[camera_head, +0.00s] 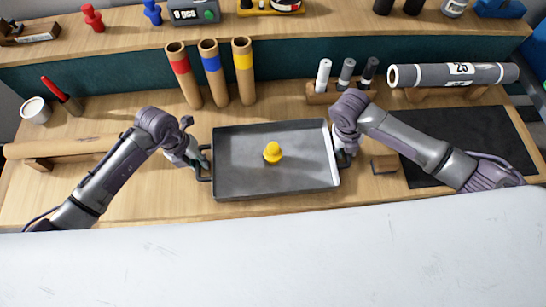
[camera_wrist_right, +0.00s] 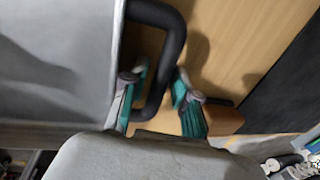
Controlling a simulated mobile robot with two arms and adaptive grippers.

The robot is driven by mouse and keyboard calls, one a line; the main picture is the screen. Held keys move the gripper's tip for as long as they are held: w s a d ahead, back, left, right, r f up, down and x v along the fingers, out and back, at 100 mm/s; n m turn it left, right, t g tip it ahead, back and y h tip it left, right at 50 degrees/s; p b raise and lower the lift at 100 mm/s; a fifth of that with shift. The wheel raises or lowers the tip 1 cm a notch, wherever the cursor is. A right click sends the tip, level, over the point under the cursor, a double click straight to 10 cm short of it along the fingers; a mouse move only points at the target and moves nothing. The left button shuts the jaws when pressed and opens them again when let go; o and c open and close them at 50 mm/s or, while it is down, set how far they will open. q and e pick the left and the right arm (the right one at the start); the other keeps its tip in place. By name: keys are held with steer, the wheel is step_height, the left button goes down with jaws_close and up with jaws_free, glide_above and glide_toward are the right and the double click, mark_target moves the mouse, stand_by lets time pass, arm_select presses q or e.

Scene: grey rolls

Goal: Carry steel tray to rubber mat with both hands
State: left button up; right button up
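The steel tray (camera_head: 235,176) is a dark grey rectangle lying on the wooden worktop, with a yellow knobbed piece (camera_head: 272,153) in it. The rubber mat (camera_head: 487,139) is the flat black rectangle at the right. My left gripper (camera_head: 203,161) is at the tray's left handle; its fingers are too small to judge. My right gripper (camera_head: 344,157) is at the right handle. In the right wrist view its teal-padded fingers (camera_wrist_right: 160,88) stand apart on either side of the black handle (camera_wrist_right: 172,45), with a slight gap showing.
A small wooden block (camera_head: 384,164) lies between tray and mat. A grey roll (camera_head: 430,75) rests on supports behind the mat. Three cardboard tubes (camera_head: 212,75) and a marker holder (camera_head: 325,97) stand behind the tray. A wooden rolling-pin-like roll (camera_head: 60,147) lies at the left.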

arm_select(q)
jaws_close()
arm_select(e)
jaws_close()
arm_select(q)
steer(key=shift+r, duration=0.1)
arm_select(e)
steer(key=shift+r, duration=0.1)
